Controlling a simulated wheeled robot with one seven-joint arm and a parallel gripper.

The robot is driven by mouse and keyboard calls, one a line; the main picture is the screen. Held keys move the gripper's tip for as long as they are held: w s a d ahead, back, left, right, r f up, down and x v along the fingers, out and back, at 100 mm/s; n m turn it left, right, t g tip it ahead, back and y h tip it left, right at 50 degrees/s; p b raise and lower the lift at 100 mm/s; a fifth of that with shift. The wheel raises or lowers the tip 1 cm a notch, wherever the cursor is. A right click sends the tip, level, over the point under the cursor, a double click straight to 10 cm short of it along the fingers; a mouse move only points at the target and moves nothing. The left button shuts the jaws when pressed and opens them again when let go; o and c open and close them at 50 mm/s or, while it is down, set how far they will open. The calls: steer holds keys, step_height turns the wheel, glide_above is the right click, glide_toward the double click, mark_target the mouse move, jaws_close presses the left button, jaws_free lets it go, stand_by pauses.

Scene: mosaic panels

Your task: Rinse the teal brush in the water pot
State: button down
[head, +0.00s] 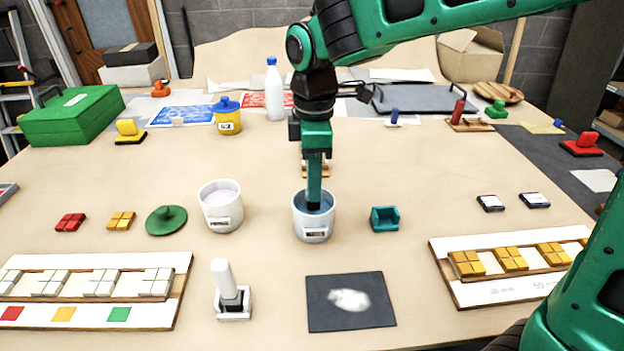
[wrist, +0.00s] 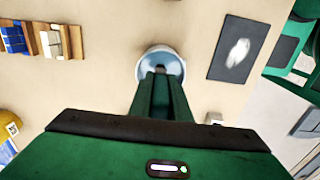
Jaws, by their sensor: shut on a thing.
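My gripper (head: 315,150) is shut on the upright teal brush (head: 314,183), above the middle of the table. The brush's lower end is inside the white water pot (head: 313,232), which holds bluish liquid; its tip is hidden by the pot wall. In the wrist view, the pot (wrist: 178,66) shows just beyond the teal shape that runs down into it. An empty teal brush holder (head: 385,219) stands just right of the pot.
A white pot of pale liquid (head: 222,216) stands left of the water pot, with a green lid (head: 166,220) beside it. In front are a white-handled brush (head: 224,280) in its holder and a dark panel (head: 378,308) with a white smear. Tile trays (head: 172,305) flank these.

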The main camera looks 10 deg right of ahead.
steer(key=shift+f, duration=0.4)
stand_by(1.1)
steer(key=shift+r, duration=3.55)
